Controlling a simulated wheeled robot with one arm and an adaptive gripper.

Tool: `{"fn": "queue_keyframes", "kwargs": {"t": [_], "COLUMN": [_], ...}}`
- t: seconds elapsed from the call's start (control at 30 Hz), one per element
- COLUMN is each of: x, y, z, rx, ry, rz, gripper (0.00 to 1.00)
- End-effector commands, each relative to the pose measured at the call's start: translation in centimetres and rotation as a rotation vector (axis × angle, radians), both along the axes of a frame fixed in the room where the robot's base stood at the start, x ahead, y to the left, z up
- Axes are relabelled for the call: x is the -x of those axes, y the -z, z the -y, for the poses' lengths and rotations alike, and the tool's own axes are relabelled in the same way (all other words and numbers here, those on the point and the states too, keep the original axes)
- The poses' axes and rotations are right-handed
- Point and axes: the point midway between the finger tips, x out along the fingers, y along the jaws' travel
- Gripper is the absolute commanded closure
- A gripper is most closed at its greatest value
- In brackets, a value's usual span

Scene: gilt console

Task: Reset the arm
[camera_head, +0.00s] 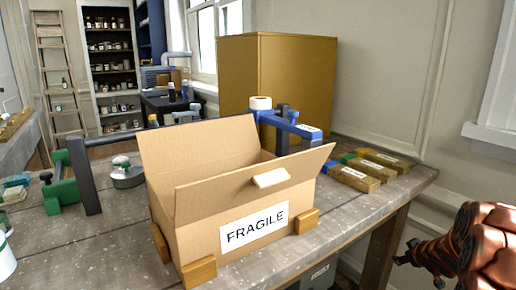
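My gripper (419,270) is at the lower right, at the end of my copper-coloured arm, which enters from the right edge. Its two dark fingertips stand apart with nothing visible between them. It is off the right end of the workbench (110,245), clear of the bench and of everything on it. The rest of my arm is outside the view.
An open cardboard box (195,235) marked FRAGILE stands at the bench's front edge, between small wooden blocks. Behind it are a blue clamp-like tool (290,125) and a large yellow-brown cabinet (275,85). Labelled blocks (355,177) lie at the right. A green-grey tool (75,175) stands left.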

Motion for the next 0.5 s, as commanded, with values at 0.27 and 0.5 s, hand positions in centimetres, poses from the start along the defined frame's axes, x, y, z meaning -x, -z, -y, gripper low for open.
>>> {"fn": "queue_keyframes", "kwargs": {"t": [0.27,0.5], "x": [3.3,8.2], "y": [-9.4,-15.5], "z": [-4.1,-8.7], "rx": [0.021,-0.002], "ry": [0.144,0.252], "rz": [-0.116,-0.228], "gripper": [0.16,0.16]}}
